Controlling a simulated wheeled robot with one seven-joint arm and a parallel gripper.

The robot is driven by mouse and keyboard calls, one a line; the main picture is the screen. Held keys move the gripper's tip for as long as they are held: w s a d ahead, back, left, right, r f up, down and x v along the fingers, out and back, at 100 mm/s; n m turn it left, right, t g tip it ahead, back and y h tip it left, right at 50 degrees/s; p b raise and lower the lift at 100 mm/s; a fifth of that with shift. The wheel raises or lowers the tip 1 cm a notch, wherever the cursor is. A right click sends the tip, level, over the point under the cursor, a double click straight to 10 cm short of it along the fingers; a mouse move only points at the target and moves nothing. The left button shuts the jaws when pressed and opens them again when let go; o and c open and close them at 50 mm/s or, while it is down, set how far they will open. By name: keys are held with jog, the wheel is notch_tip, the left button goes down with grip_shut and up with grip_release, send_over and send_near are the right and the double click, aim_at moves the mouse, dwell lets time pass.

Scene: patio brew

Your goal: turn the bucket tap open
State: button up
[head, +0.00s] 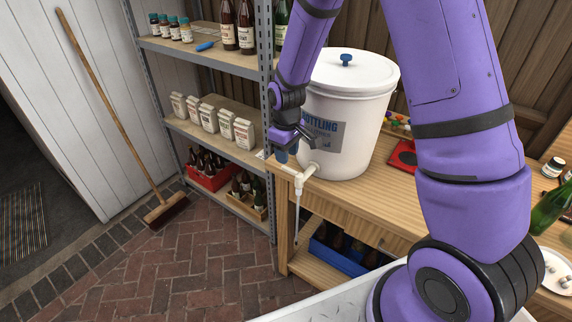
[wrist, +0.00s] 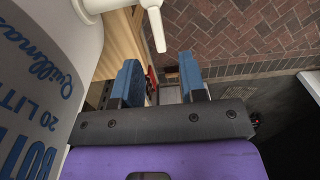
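The white bottling bucket (head: 340,120) stands on the wooden bench with its lid on. It fills the left of the wrist view (wrist: 75,50). Its white tap (head: 302,178) sticks out low on the bucket's front-left side, with a pale tube hanging down from it. In the wrist view the tap (wrist: 154,22) shows at the top, beyond my fingertips. My gripper (head: 292,150) is beside the bucket, just above the tap and apart from it. Its two blue-padded fingers (wrist: 160,78) are spread with nothing between them.
The bench (head: 360,205) carries a red tray (head: 403,157) right of the bucket and a green bottle (head: 550,210) farther right. A blue crate (head: 340,255) sits underneath. A metal shelf (head: 215,140) with bottles and cartons stands left. The brick floor in front is clear.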

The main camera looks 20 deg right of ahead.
aim_at(287, 168)
jog(key=shift+f, duration=2.45)
grip_shut()
